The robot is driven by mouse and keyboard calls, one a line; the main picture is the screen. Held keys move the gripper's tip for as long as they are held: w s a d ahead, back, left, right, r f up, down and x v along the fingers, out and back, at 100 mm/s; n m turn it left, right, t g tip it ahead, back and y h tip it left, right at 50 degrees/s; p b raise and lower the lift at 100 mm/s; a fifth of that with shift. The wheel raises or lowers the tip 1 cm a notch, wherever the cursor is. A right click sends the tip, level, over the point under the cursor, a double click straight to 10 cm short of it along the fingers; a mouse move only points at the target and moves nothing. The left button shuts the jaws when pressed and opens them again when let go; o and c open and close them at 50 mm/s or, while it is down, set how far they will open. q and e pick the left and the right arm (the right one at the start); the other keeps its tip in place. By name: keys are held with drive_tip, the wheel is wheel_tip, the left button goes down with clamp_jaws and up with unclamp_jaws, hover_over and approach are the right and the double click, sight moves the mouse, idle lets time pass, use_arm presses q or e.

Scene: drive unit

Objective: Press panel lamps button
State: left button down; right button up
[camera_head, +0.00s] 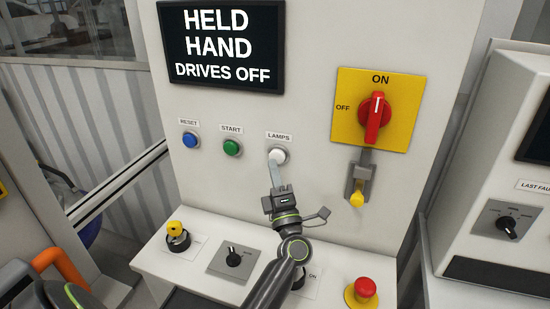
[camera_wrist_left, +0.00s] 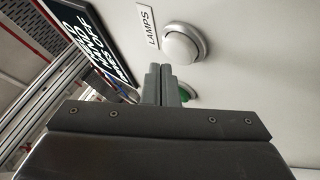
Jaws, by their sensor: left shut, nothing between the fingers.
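The white round lamps button (camera_head: 279,155) sits on the upright panel under a LAMPS label, right of the green start button. It also shows large in the left wrist view (camera_wrist_left: 181,48), with its grey collar. My left gripper (camera_head: 273,167) is shut and empty, its fingers pointing up at the panel. In the head view its fingertips overlap the lower left edge of the lamps button. In the left wrist view the fingertips (camera_wrist_left: 160,72) appear just below and left of the button. Whether they touch it I cannot tell. My right gripper is not in view.
Blue reset (camera_head: 190,139) and green start (camera_head: 232,147) buttons are to the left. A red rotary switch (camera_head: 375,118) on a yellow plate is to the right, above a yellow-tipped latch (camera_head: 357,198). The lower console holds knobs and a red stop button (camera_head: 365,288).

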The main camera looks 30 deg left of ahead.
use_arm(q)
drive_tip(key=shift+s, duration=0.15)
drive_tip(key=shift+s+d+p, duration=0.15)
drive_tip(key=shift+s+d, duration=0.1)
drive_tip(key=shift+s, duration=0.7)
drive_tip(key=shift+s+d+p, duration=0.1)
drive_tip(key=shift+s+d, duration=0.15)
drive_tip(key=shift+s, duration=0.75)
drive_tip(key=shift+s+d+p, duration=0.15)
drive_tip(key=shift+s+d, duration=0.1)
drive_tip(key=shift+s, duration=0.7)
